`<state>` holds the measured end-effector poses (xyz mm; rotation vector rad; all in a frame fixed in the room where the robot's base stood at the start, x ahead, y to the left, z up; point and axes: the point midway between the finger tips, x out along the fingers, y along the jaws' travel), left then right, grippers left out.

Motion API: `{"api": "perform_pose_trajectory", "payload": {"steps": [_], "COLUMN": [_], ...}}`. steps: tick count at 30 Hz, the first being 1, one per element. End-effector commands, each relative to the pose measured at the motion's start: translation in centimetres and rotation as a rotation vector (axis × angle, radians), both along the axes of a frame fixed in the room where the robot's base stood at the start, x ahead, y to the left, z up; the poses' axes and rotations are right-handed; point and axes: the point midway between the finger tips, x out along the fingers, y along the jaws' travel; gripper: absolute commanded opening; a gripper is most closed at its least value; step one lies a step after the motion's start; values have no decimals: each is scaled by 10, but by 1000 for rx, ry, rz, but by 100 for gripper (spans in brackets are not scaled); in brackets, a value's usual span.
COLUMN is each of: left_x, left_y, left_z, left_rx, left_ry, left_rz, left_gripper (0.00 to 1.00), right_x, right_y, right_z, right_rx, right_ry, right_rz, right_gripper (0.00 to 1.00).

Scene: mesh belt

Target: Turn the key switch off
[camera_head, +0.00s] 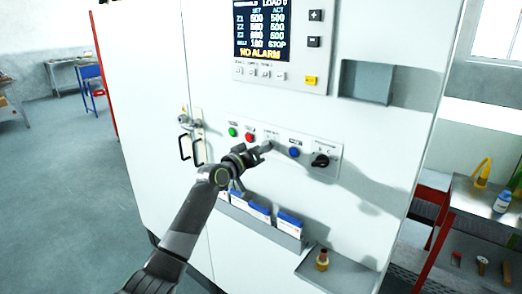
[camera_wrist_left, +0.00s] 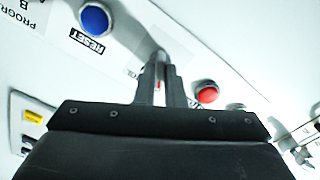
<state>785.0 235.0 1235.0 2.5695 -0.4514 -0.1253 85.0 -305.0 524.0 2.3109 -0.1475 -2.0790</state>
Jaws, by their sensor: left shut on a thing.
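The key switch sits on the panel strip between the red button (camera_head: 249,137) and the blue button (camera_head: 294,152). In the head view my left gripper (camera_head: 266,147) reaches up to it and covers most of it. In the left wrist view the two fingers of my left gripper (camera_wrist_left: 163,82) are closed together on the key of the key switch (camera_wrist_left: 160,56), of which only a small grey metal part shows at the tips. The key's turn angle is hidden by the fingers. My right gripper is in neither view.
A black selector knob (camera_head: 320,160) is right of the blue button, and a green button (camera_head: 232,132) is at the left end. Below are a holder with blue-and-white boxes (camera_head: 259,211) and a small shelf (camera_head: 340,270). A display (camera_head: 263,30) is above.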

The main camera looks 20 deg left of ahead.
Motion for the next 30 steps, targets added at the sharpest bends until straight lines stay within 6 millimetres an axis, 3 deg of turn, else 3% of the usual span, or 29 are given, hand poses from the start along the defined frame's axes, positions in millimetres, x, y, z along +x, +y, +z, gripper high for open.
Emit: {"api": "perform_pose_trajectory", "payload": {"steps": [4,5,9,20,30], "left_x": [0,0,0,-3,-40], "left_y": [0,0,0,1,16], "left_z": [0,0,0,0,-2], "left_rx": [-3,-2,-2,0,2], "left_ry": [0,-1,-1,-1,-3], "left_rz": [0,0,0,0,1], "left_gripper": [0,13,31,31,31], "right_x": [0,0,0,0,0], "right_y": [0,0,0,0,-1], "right_z": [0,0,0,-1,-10], "right_rx": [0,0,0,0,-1], "right_ry": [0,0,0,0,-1], "right_rz": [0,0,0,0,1], "right_gripper": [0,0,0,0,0]}}
